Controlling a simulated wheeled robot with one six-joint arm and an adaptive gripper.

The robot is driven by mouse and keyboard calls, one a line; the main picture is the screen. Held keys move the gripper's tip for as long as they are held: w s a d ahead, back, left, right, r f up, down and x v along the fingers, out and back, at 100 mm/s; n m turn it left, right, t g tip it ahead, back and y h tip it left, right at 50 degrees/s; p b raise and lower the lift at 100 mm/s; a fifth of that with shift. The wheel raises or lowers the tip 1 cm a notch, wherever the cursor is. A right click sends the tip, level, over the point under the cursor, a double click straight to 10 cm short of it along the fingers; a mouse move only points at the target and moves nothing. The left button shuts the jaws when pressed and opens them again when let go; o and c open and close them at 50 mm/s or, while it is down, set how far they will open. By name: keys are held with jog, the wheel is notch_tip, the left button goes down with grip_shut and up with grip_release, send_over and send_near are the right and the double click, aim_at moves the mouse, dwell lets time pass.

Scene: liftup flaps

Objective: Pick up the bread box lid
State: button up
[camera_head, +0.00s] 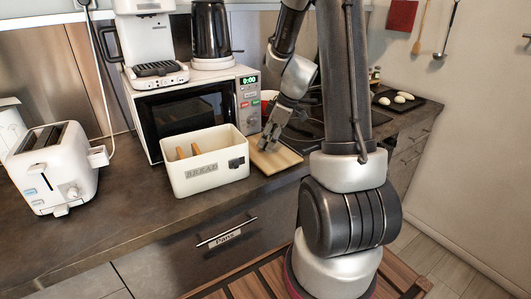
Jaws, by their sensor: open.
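A white bread box (207,176) marked BREAD stands on the counter, open at the top, with brown pieces inside. A flat light-wood board (283,160), which looks like its lid, lies on the counter just right of the box. My gripper (267,146) points down over the back left part of this board. It is open, with nothing seen between its fingers. I cannot tell whether the fingertips touch the board. The gripper hides part of the board, and my arm stands close to its right side.
A microwave (190,112) stands close behind the box, with a coffee machine (148,45) and a black kettle (210,30) on top. A white toaster (52,168) is at the left. A dark tray (398,103) with pale items lies at the far right. The counter front left is clear.

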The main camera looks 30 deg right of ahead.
jog(key=shift+w+a+f, duration=0.15)
jog(key=shift+a+f, duration=0.05)
jog(key=shift+f, duration=0.4)
grip_shut()
